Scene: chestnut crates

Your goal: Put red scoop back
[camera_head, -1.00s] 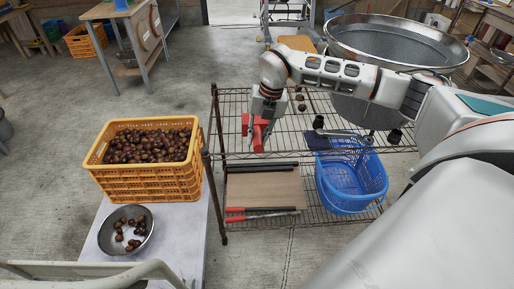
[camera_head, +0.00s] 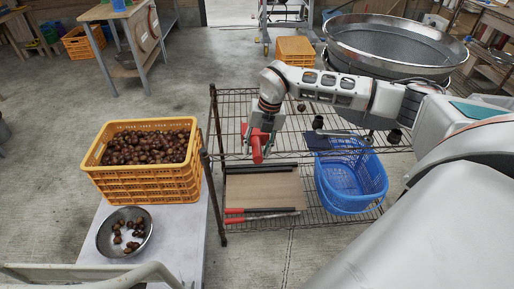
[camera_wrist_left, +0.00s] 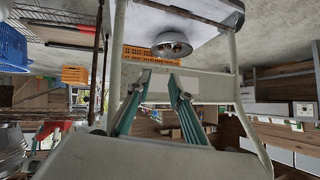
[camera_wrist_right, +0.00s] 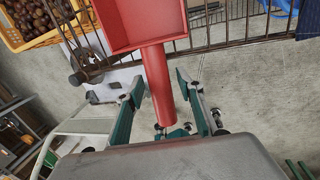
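The red scoop (camera_head: 257,148) is at the top wire shelf's front left in the head view. My right gripper (camera_head: 262,123) is over it, with the fingers pointing down. The pan (camera_wrist_right: 145,22) lies beyond the fingertips, partly cut off by the frame. I cannot tell whether the scoop touches the shelf. My left gripper (camera_wrist_left: 159,77) is open and empty in its wrist view.
The wire rack (camera_head: 228,122) holds a blue basket (camera_head: 350,190), a board (camera_head: 262,187) and red-handled tools (camera_head: 255,214). Left stand a yellow crate of chestnuts (camera_head: 150,190) and a metal bowl (camera_head: 106,238). A big metal drum (camera_head: 395,50) stands behind. A pale tubular frame (camera_head: 90,270) crosses the lower left.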

